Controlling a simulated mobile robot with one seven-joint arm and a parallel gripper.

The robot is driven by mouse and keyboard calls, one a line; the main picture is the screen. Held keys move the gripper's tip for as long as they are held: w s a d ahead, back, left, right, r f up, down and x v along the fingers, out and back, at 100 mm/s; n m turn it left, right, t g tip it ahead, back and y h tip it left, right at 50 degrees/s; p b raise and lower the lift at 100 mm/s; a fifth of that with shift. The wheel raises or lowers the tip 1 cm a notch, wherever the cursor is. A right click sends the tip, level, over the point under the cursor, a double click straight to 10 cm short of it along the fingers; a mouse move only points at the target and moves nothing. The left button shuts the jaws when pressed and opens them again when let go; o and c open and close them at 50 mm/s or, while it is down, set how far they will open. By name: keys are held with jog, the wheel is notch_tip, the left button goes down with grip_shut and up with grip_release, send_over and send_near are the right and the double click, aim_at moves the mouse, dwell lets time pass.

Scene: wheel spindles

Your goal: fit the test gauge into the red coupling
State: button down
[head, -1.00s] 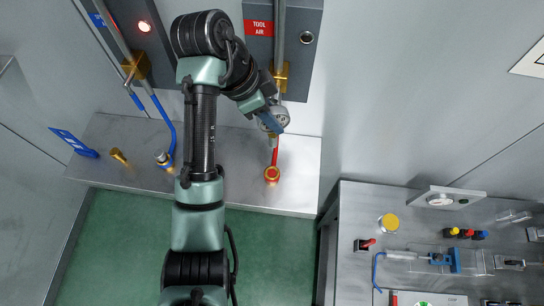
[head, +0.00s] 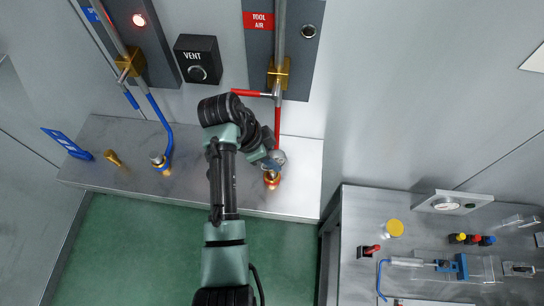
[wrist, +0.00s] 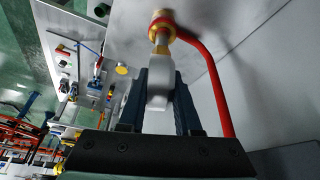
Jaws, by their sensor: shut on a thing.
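My gripper (head: 270,162) is shut on the test gauge (head: 278,158), a small grey round body. In the wrist view the gauge (wrist: 158,92) sits between the two dark fingers, with its brass stem (wrist: 161,46) pointing away from them. The red coupling (head: 272,181) is a brass fitting with a red ring on the right part of the metal shelf. It also shows in the wrist view (wrist: 160,22), in line with the stem. The stem end meets or overlaps the coupling there; I cannot tell whether it is inside. In the head view the gauge partly covers the coupling.
A red hose (wrist: 212,82) runs from the coupling up the wall. A VENT box (head: 197,60) is on the wall. A cluttered bench (head: 350,215) stands right.

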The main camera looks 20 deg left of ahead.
jog(key=shift+f, duration=0.6)
jog(key=shift+f, duration=0.1)
jog(key=c, duration=0.6)
grip_release()
jog(key=v, duration=1.2)
